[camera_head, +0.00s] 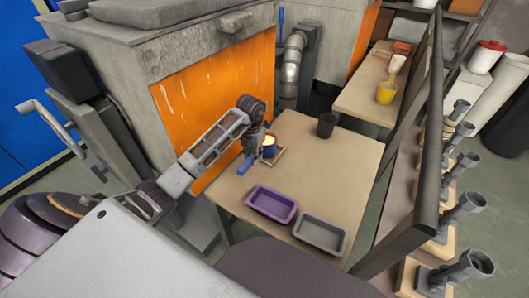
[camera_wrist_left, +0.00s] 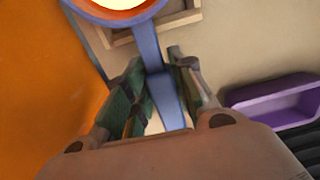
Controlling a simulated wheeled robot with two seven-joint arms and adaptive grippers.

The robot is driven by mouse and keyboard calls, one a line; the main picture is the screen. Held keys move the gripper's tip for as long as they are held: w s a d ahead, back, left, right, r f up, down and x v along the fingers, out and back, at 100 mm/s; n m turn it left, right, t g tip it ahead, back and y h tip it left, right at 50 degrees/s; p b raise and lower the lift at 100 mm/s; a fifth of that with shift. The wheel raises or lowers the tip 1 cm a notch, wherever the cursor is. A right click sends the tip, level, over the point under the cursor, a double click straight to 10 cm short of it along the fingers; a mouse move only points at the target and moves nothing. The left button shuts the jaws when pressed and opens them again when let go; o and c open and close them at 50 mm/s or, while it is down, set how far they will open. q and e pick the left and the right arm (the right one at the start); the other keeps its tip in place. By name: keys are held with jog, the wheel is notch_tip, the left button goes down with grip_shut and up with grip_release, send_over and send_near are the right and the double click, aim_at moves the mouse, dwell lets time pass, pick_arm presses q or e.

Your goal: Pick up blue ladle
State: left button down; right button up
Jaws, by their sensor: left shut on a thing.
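The blue ladle (camera_wrist_left: 147,42) shows in the left wrist view, its handle running down between my left gripper's fingers. Its round bowl has a blue rim, an orange band and a pale yellow inside. In the head view the ladle (camera_head: 269,150) is at the back left of the table, at a wooden square frame (camera_head: 276,157). My left gripper (camera_wrist_left: 155,85) is shut on the handle; it also shows in the head view (camera_head: 250,152). I cannot tell whether the bowl touches the wooden frame. My right gripper is not in view.
On the table (camera_head: 345,160) are a purple tray (camera_head: 271,217), a grey tray (camera_head: 320,248) and a dark cup (camera_head: 326,125). An orange-fronted furnace block (camera_head: 215,100) stands close on the left. A dark rail (camera_head: 431,130) stands to the right.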

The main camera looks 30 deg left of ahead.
pick_arm(q)
jog(key=shift+r, duration=0.15)
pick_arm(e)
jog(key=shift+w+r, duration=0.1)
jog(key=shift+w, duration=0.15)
pick_arm(q)
jog(key=shift+w+r, duration=0.1)
jog(key=shift+r, duration=0.45)
notch_tip(320, 180, up, 8)
jog(key=shift+f+p, duration=0.15)
jog(key=shift+p, duration=0.5)
jog(key=shift+r, duration=0.5)
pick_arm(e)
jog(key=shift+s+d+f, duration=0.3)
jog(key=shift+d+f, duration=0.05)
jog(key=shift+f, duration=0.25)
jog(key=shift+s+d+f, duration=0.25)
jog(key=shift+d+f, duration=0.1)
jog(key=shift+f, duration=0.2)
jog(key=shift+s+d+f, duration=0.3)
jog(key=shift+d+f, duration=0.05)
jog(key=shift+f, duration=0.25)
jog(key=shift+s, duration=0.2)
